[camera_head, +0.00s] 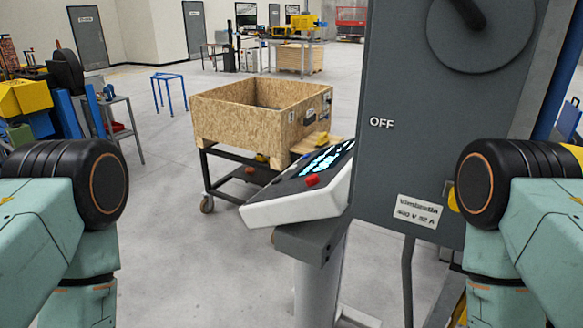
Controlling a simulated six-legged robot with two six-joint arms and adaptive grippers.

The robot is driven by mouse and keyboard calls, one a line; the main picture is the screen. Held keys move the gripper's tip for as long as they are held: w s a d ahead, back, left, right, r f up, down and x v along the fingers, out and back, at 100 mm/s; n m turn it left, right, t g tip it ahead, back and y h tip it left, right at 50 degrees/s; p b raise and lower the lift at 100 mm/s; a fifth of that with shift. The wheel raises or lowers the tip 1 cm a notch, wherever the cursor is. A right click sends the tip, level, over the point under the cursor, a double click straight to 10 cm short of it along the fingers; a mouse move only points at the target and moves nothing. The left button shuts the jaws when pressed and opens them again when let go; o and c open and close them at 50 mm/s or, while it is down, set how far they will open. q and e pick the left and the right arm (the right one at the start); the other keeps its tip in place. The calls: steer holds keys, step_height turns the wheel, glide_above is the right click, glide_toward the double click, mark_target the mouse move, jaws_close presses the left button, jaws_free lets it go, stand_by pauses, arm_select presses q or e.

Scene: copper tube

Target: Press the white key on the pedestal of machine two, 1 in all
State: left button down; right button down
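A pedestal (318,270) with a tilted white-edged control panel (290,209) stands at the centre, left of a large grey cabinet. The panel's dark face has a lit cyan screen (328,158) and a red button (312,180) near its front edge. I cannot make out a white key on it; the panel is seen at a low slant and partly hidden by the cabinet. My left arm shows at the left edge and my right arm at the right edge, in front of the cabinet. Both grippers are outside the picture.
The grey cabinet (400,160) marked OFF, with a round dial (480,30), fills the right side. Behind the panel stands a wooden crate (240,125) on a wheeled cart (225,185). A blue frame stand (170,90) is farther back. The floor at centre left is clear.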

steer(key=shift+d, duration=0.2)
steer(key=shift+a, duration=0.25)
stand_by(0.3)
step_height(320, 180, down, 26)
steer(key=b, duration=2.6)
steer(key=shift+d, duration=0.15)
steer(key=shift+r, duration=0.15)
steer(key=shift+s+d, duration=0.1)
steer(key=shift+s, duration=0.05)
